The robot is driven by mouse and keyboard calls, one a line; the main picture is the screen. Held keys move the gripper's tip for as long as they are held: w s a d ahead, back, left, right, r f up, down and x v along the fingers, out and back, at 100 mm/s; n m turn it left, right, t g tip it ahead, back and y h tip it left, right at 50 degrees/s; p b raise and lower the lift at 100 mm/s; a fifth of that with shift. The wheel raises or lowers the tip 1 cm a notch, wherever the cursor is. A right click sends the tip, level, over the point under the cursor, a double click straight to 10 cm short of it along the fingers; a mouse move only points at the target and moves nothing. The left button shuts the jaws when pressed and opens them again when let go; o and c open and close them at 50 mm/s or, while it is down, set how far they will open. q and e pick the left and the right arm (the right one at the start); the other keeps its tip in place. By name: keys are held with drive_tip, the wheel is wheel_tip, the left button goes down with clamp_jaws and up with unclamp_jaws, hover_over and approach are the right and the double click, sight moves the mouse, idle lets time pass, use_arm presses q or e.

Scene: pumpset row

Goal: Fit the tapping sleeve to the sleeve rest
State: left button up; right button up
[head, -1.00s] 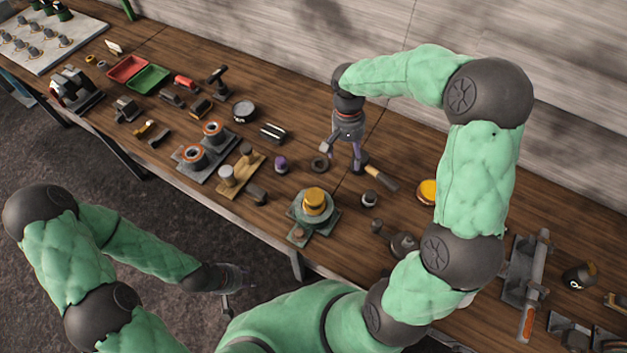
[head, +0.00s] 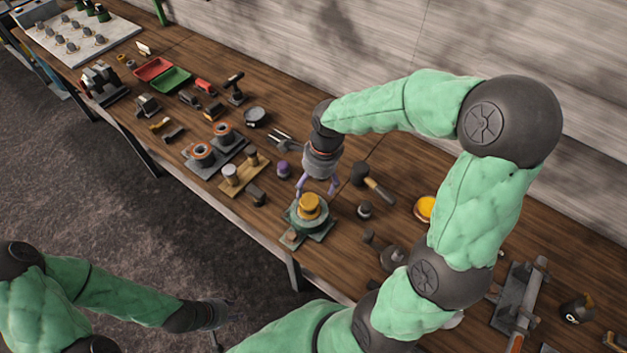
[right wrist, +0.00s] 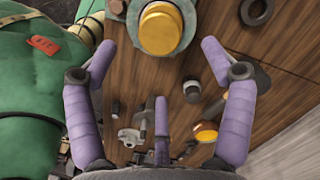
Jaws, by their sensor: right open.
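A yellow-topped cylinder (head: 309,205), which I take to be the tapping sleeve, sits upright on a round green-grey housing (head: 295,221) near the table's front edge. It also shows in the right wrist view (right wrist: 162,30). My right gripper (head: 316,190) is open and empty, just behind and above it; in the right wrist view the purple fingers (right wrist: 158,52) are spread, with the cylinder beyond the tips. A yellow disc (head: 426,208) further right may be the sleeve rest; I cannot tell for sure. My left gripper (head: 215,318) hangs low off the table front, its fingers unclear.
A mallet (head: 378,188) and a dark nut-like part (head: 364,211) lie right of the housing. A purple-topped cylinder (head: 283,169) and a wooden board with two posts (head: 258,165) stand left.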

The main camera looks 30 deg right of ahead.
sight(310, 200)
drive_tip(key=f, duration=0.3)
drive_tip(key=a+f+b, duration=0.1)
drive_tip(key=f, duration=0.5)
drive_tip(key=shift+w+a+f, duration=0.15)
drive_tip(key=shift+w, duration=0.05)
clamp_jaws()
